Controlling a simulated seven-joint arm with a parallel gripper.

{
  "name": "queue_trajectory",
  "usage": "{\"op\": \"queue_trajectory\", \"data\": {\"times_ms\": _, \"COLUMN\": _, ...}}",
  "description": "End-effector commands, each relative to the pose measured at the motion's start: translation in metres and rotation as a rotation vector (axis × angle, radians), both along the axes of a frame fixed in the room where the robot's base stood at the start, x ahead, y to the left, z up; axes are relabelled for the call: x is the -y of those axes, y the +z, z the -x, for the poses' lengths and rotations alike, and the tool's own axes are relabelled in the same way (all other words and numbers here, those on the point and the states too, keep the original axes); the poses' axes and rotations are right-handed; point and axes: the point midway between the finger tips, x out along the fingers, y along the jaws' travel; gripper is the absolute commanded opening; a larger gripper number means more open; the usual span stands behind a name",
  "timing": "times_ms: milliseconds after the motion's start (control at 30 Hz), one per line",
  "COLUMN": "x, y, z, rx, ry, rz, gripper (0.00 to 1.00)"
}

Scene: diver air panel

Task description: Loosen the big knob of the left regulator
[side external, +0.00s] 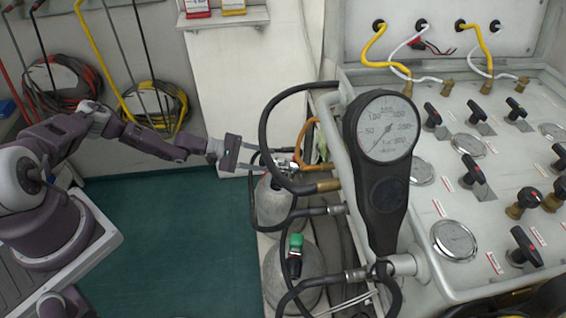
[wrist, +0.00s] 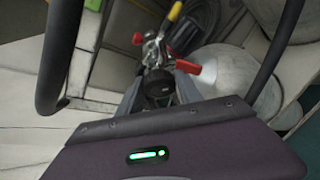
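In the side view the regulator (side external: 287,163) is small and partly hidden by a hose, and the knob cannot be made out clearly.
A black hose (side external: 266,125) arches close to my gripper, and another crosses the wrist view's left side (wrist: 58,60). A second cylinder (side external: 292,283) carries a green-topped valve (side external: 296,243). The panel (side external: 455,190) with a large gauge (side external: 388,128) stands right. The green floor (side external: 170,240) is clear.

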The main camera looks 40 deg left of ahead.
Motion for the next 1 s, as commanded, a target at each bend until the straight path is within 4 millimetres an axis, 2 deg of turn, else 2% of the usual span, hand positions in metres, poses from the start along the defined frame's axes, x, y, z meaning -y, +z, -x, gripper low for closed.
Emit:
{"op": "queue_trajectory", "data": {"times_ms": 33, "x": 0.0000, "y": 0.0000, "z": 0.0000, "rx": 0.000, "ry": 0.000, "rz": 0.000, "gripper": 0.30}}
{"op": "queue_trajectory", "data": {"times_ms": 200, "x": 0.0000, "y": 0.0000, "z": 0.0000, "rx": 0.000, "ry": 0.000, "rz": 0.000, "gripper": 0.00}}
{"op": "queue_trajectory", "data": {"times_ms": 367, "x": -0.0002, "y": 0.0003, "z": -0.0004, "rx": -0.070, "ry": -0.001, "rz": 0.024, "gripper": 0.00}}
{"op": "queue_trajectory", "data": {"times_ms": 900, "x": -0.0009, "y": -0.0021, "z": 0.0013, "rx": -0.978, "ry": 0.053, "rz": 0.417, "gripper": 0.00}}
{"op": "queue_trajectory", "data": {"times_ms": 1000, "x": -0.0014, "y": -0.0031, "z": 0.0018, "rx": -1.097, "ry": 0.064, "rz": 0.472, "gripper": 0.00}}
